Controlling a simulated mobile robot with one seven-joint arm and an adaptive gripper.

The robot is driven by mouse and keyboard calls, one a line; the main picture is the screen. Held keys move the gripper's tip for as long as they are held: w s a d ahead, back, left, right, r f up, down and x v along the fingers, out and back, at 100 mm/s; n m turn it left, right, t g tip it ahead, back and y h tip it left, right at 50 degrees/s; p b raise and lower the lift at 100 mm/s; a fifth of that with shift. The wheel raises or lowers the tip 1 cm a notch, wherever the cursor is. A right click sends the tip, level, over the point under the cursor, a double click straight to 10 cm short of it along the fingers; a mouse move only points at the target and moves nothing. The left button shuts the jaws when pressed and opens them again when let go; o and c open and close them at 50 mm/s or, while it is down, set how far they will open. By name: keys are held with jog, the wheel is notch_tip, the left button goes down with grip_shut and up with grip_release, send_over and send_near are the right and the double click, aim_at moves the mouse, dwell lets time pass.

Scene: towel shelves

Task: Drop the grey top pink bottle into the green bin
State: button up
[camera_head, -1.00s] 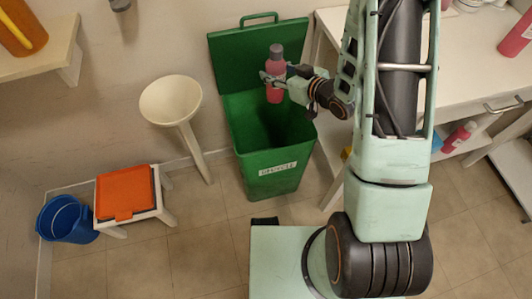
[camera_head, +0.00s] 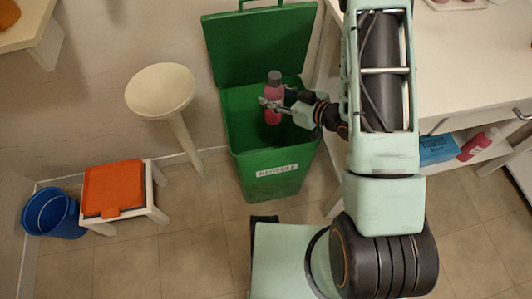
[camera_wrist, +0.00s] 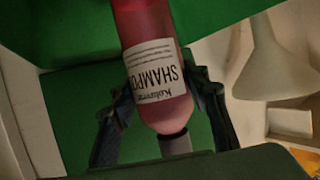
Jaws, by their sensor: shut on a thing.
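The pink bottle with a grey top (camera_head: 273,92) is held upright in my gripper (camera_head: 270,105) in the head view, over the open mouth of the green bin (camera_head: 268,158). The bin's lid stands open at the back. In the wrist view, the bottle (camera_wrist: 160,85) shows a white shampoo label and lies between the two fingers of my gripper (camera_wrist: 165,110). Green bin walls (camera_wrist: 75,105) fill much of the background there. The bin's floor is hidden.
A white funnel-shaped stand (camera_head: 160,92) is left of the bin. An orange-topped stool (camera_head: 113,188) and a blue bucket (camera_head: 52,213) are farther left. A white table (camera_head: 470,75) is on the right, with a blue box (camera_head: 437,150) and another pink bottle (camera_head: 478,146) on its lower shelf.

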aim_at(280, 80)
jog(key=shift+f+b, duration=0.65)
jog(key=shift+f, duration=0.65)
jog(key=o, duration=1.2)
jog(key=shift+o, duration=0.2)
jog(key=shift+r, duration=0.1)
jog(key=shift+r, duration=4.95)
